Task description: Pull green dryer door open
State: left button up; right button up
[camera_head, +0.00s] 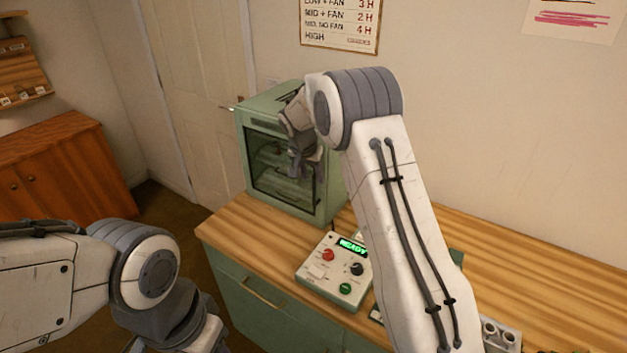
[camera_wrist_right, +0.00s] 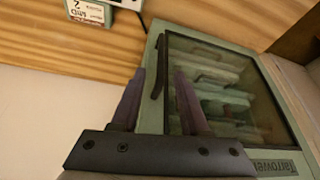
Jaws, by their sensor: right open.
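The green dryer (camera_head: 327,196) stands at the left end of the wooden counter. Its door (camera_head: 262,187) has a dark glass pane and looks shut; trays show behind the glass. In the right wrist view the door (camera_wrist_right: 272,140) fills the right side, with a black bar handle (camera_wrist_right: 159,68) along its edge. My right gripper (camera_head: 305,172) is in front of the door's right side. In its wrist view the open fingers (camera_wrist_right: 161,74) appear on either side of the handle; contact is not visible. My left wrist is at the bottom left, its fingertips cut off by the frame.
A control box (camera_head: 325,282) with a green READY display and knobs sits on the counter (camera_head: 240,228) in front of the dryer. A white socketed block (camera_head: 500,336) is at the lower right. An orange cabinet (camera_head: 62,178) stands at the left.

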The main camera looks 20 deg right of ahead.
aim_at(314, 181)
jog(key=p+x, duration=0.1)
jog(key=x, duration=0.3)
jog(key=shift+p+x, duration=0.35)
jog(key=shift+x, duration=0.45)
grip_shut()
dwell(0.7)
